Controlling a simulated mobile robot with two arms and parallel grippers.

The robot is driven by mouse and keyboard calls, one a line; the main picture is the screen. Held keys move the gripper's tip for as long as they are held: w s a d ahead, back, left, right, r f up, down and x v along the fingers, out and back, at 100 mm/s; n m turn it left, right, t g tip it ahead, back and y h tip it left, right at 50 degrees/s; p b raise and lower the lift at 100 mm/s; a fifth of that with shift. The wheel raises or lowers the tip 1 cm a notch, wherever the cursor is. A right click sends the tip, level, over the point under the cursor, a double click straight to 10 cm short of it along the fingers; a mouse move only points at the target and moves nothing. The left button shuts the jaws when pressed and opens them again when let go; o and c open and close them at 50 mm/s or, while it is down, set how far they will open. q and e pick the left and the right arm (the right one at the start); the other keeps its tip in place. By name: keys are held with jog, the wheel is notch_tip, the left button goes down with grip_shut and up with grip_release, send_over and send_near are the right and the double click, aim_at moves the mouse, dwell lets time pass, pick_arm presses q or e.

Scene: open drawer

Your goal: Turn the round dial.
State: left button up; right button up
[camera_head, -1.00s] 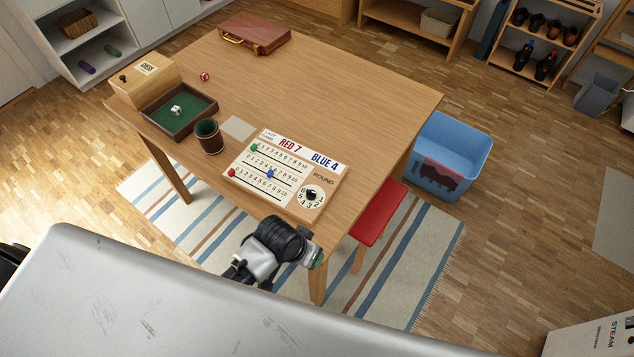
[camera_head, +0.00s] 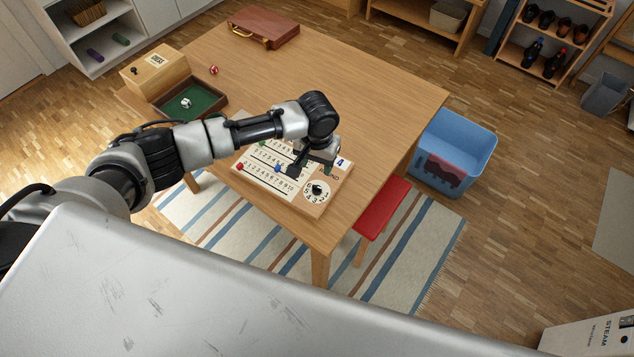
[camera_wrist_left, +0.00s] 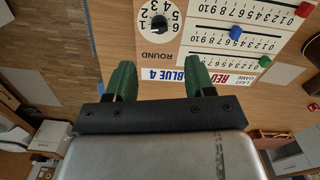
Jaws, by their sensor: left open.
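The round dial (camera_head: 317,190) is a white disc with numbers and a dark centre knob, set in the near right corner of the wooden score board (camera_head: 309,207). In the left wrist view the dial (camera_wrist_left: 158,20) shows at the top, with the word ROUND beneath it. My left gripper (camera_head: 311,171) is above the board, just behind the dial in the head view. Its two green fingers (camera_wrist_left: 161,72) are apart with nothing between them, and the dial appears beyond the gap. The gripper and forearm hide the board's far part in the head view. My right gripper is not seen.
The board has sliding pegs, including a blue peg (camera_wrist_left: 235,32). On the table (camera_head: 375,95) are a green-lined dice tray (camera_head: 212,112), a wooden box (camera_head: 152,72), a red die (camera_head: 213,70) and a brown case (camera_head: 264,27). A red bench (camera_head: 382,208) stands at the right.

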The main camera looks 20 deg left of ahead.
aim_at(317, 186)
pick_arm(q)
notch_tip(317, 186, down, 11)
jog(key=shift+r, duration=0.2)
dwell(0.3)
jog(key=c, duration=0.9)
jog(key=shift+c, duration=0.2)
jog(key=shift+m, duration=0.3)
jog(key=m, duration=0.3)
jog(key=shift+m+b, duration=0.4)
jog(key=shift+m, duration=1.7)
